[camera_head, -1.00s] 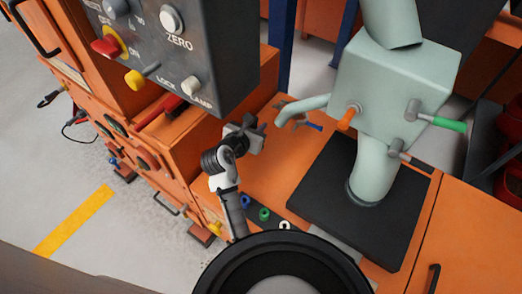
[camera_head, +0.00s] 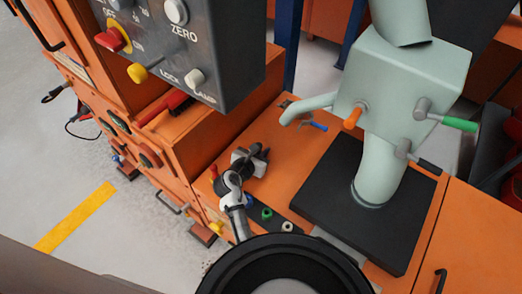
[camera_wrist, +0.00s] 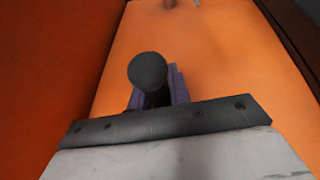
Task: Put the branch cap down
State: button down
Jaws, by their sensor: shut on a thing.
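My gripper (camera_head: 250,162) is low over the orange bench top (camera_head: 320,150), left of the pale green machine (camera_head: 405,75). In the wrist view it is shut on a dark, round-ended piece (camera_wrist: 148,72), which I take to be the branch cap. The cap stands up between the purplish fingers, and its lower part is hidden by them and by the gripper body. I cannot tell whether it touches the bench.
A grey control box (camera_head: 190,45) hangs close above and left of my gripper. A black plate (camera_head: 325,205) lies to the right. A bent pale spout (camera_head: 305,107) and a blue-handled tool (camera_head: 313,126) are behind.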

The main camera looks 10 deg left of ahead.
jog(key=c, duration=1.3)
grip_release()
jog(key=shift+f, duration=0.1)
jog(key=shift+s+r, duration=0.25)
jog(key=v, duration=1.1)
jog(key=shift+s+a, duration=0.1)
jog(key=shift+s, duration=0.15)
